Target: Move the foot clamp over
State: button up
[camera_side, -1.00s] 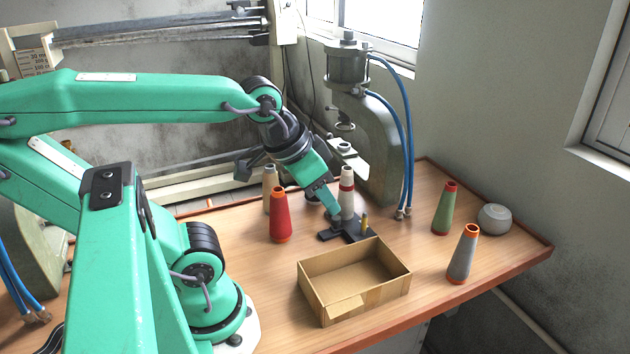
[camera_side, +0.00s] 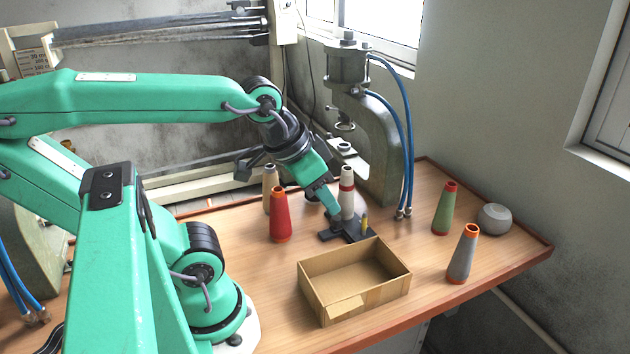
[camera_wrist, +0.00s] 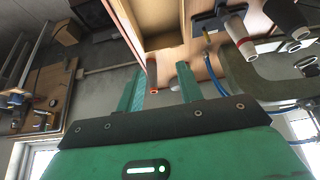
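The foot clamp, I take it, is the dark flat base (camera_side: 352,231) with a short yellow pin, lying on the table behind the box. In the wrist view it shows at the top right (camera_wrist: 210,24). My gripper (camera_side: 331,208) points down and right, and its tip overlaps the clamp's left side in the side view; I cannot tell whether they touch. In the wrist view my gripper's two green fingers (camera_wrist: 160,72) stand apart with nothing held between them; the clamp is seen up and right of them.
An open cardboard box (camera_side: 352,284) stands in front of the clamp. A white cone (camera_side: 346,190) stands close behind it and a red cone (camera_side: 280,216) to its left. Green (camera_side: 444,212) and grey (camera_side: 462,256) cones stand at right. A press (camera_side: 376,145) with blue hoses is behind.

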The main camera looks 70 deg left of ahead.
jog(key=shift+o, duration=0.2)
jog(key=shift+o, duration=0.8)
jog(key=n+g, duration=0.5)
jog(key=n, duration=0.4)
send_near(336, 218)
jog(key=shift+w+d, duration=0.2)
jog(key=shift+d, duration=0.1)
jog(key=shift+a+f+n+g, duration=0.3)
jog(key=shift+a+f, duration=0.1)
jog(key=shift+f, duration=0.05)
jog(key=shift+f, duration=3.9)
